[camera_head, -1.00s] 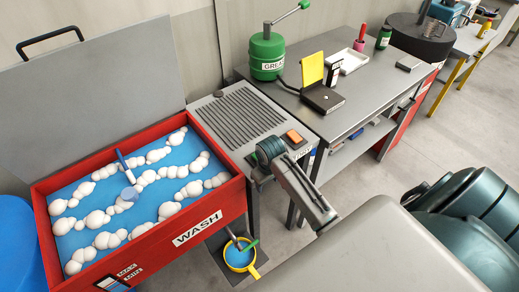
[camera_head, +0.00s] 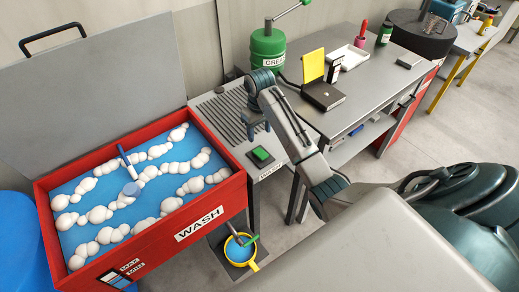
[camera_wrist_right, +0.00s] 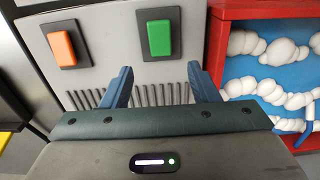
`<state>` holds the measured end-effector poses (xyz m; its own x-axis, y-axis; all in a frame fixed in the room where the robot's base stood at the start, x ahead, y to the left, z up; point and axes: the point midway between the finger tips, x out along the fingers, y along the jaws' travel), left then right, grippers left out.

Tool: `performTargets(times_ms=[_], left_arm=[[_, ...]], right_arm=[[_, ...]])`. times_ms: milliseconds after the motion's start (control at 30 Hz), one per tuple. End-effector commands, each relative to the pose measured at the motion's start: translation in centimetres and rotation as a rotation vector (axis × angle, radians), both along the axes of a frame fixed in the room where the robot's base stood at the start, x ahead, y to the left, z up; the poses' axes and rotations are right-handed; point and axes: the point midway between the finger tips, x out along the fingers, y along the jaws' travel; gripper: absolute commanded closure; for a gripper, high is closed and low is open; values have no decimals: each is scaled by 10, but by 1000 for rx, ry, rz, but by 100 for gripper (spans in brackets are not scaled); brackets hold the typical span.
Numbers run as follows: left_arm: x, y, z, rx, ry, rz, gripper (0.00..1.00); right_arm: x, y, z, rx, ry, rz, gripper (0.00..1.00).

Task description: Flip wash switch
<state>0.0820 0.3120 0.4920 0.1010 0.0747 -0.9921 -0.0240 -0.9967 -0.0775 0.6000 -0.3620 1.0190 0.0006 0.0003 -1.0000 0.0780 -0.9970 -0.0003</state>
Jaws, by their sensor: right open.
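A green rocker switch (camera_head: 260,156) sits on the grey panel between the red wash tank (camera_head: 215,215) and the workbench. The green switch also shows in the right wrist view (camera_wrist_right: 160,38), beside an orange switch (camera_wrist_right: 62,47). In the head view my right arm hides the orange switch. My right gripper (camera_head: 254,130) is open and empty over the panel's slatted part, just behind the green switch. In the wrist view its two fingers (camera_wrist_right: 161,82) are apart, with slats between them, and neither touches a switch. My left gripper is out of view.
The tank holds blue liquid, foam and a brush (camera_head: 127,165); its lid (camera_head: 95,95) stands open behind. A green grease pot (camera_head: 267,50) and a black box with a yellow flap (camera_head: 312,66) stand on the workbench (camera_head: 375,85). A yellow pan (camera_head: 240,250) sits below the tank.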

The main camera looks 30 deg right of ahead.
Motion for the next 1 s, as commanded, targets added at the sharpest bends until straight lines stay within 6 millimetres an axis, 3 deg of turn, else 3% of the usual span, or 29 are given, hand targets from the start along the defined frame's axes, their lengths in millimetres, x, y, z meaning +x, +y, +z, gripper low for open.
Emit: performTargets(times_ms=[67,200,500,900,1000], left_arm=[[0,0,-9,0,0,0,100],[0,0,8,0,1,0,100],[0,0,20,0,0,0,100],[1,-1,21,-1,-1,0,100],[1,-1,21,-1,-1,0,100]], right_arm=[[-1,1,-19,1,4,0,45],[-2,1,-40,1,6,0,45],[-1,1,-86,1,3,0,45],[-1,0,-96,0,0,0,45],[-1,0,-96,0,0,0,63]])
